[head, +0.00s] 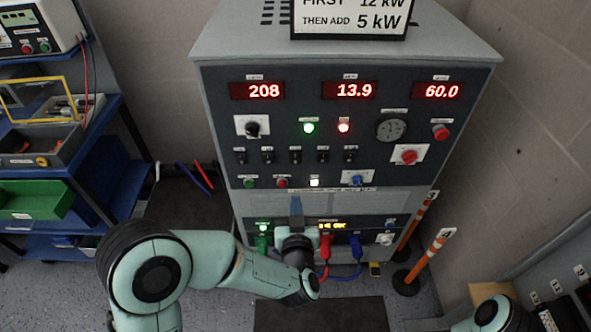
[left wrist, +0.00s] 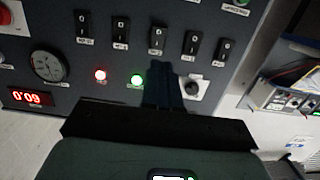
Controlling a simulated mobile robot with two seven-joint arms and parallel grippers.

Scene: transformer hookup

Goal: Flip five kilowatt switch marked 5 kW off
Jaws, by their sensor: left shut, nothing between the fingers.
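A row of several small black toggle switches (head: 295,156) crosses the front panel of the grey cabinet (head: 215,125). Their labels are too small to read, so I cannot tell which is marked 5 kW. In the left wrist view the panel appears upside down, with the switches (left wrist: 157,38) along the top. My left gripper (head: 296,203) is in front of the lower panel, below the switch row. In the left wrist view its fingers (left wrist: 161,68) are together and empty, pointing at the middle switch. I cannot tell whether they touch it. My right gripper is out of view.
A sign (head: 350,18) reading 12 kW first, then 5 kW stands on top. Displays (head: 350,90) read 208, 13.9 and 60.0. Green and red lamps are lit. Cables (head: 357,255) plug in below. Orange-and-white posts (head: 430,255) stand right; a blue cart (head: 120,165) stands left.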

